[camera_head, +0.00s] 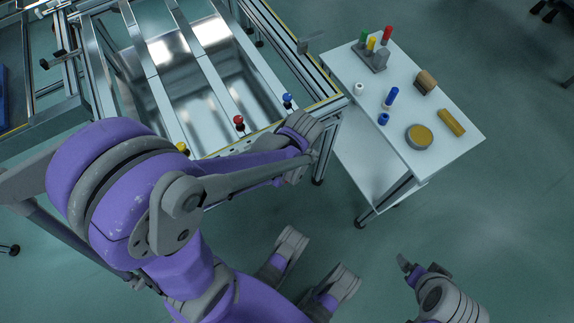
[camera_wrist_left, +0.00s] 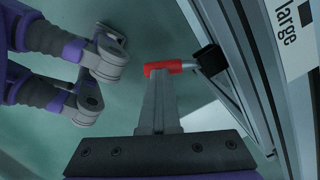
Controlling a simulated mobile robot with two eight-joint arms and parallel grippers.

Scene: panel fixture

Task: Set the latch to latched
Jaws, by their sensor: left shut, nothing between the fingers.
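The latch appears to be the red handle (camera_wrist_left: 168,67) on a grey rod in the left wrist view, next to a black block (camera_wrist_left: 209,60) on the metal frame. My left gripper (camera_wrist_left: 158,78) is shut and empty. Its fingertips overlap the left part of the red handle in that view; I cannot tell if they touch it. In the head view my left wrist (camera_head: 300,135) is at the fixture's front right corner, and I cannot make out the latch there. My right gripper (camera_head: 406,266) is at the bottom right, over the floor; its jaw opening is unclear.
The panel fixture (camera_head: 240,45) has metal rails and yellow (camera_head: 182,147), red (camera_head: 239,120) and blue (camera_head: 288,98) knobs along its front. A white side table (camera_head: 440,155) at the right holds several small parts. Green floor is open in front.

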